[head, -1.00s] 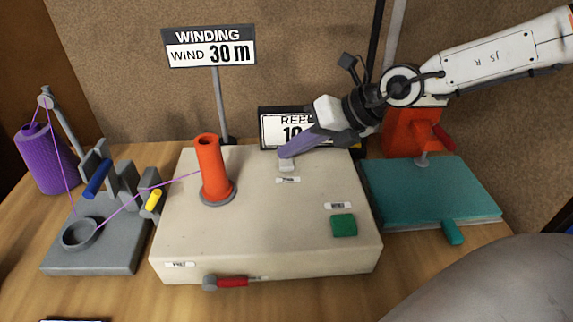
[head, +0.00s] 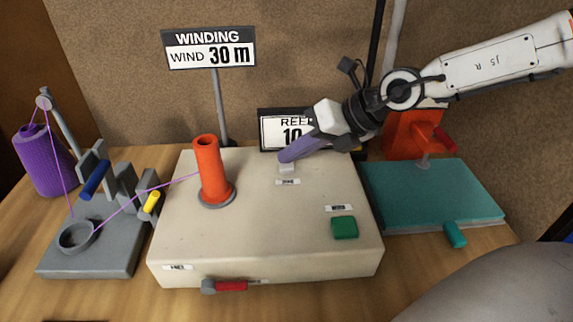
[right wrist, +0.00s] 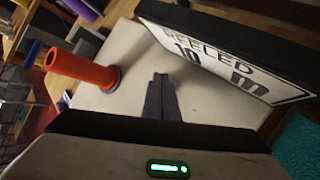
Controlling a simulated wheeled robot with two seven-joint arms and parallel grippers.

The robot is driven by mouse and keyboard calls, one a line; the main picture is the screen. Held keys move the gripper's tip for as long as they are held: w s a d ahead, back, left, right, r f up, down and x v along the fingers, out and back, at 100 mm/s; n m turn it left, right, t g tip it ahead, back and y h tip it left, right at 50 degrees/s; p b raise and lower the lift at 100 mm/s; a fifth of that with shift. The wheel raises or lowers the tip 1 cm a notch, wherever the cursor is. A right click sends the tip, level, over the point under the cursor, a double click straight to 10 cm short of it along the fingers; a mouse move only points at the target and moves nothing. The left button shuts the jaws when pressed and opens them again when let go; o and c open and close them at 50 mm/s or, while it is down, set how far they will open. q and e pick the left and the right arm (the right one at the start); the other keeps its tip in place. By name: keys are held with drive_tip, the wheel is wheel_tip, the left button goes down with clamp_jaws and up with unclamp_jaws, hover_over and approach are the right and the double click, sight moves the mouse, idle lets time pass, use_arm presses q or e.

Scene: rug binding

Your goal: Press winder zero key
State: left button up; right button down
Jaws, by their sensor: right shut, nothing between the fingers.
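The winder is a cream box (head: 260,250) with an orange spindle (head: 210,170) standing on its top. A small pale key (head: 287,169) sits near the back of the top, with a small label (head: 287,182) in front of it. A green key (head: 344,227) is at the front right of the top. My right gripper (head: 284,157) is shut and empty, its tips at the pale key; whether they touch it I cannot tell. In the right wrist view the closed fingers (right wrist: 161,80) point at the cream top and hide the key. My left gripper is not in view.
A "WINDING" sign reading 30 m (head: 210,50) stands behind. A "REELED" display (head: 285,130) is close behind my right gripper, partly hidden. A teal board (head: 430,195) with an orange device is at right. A purple thread cone (head: 44,160) and grey guide stand (head: 95,255) are at left.

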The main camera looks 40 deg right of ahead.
sight(293, 166)
drive_tip(key=shift+f+b, duration=0.3)
idle(0.5)
drive_tip(key=shift+r, duration=0.15)
drive_tip(key=shift+r+p, duration=0.3)
drive_tip(key=shift+r, duration=0.4)
drive_tip(key=shift+r, duration=0.1)
drive_tip(key=shift+r+p, duration=1.3)
drive_tip(key=shift+r, duration=1.1)
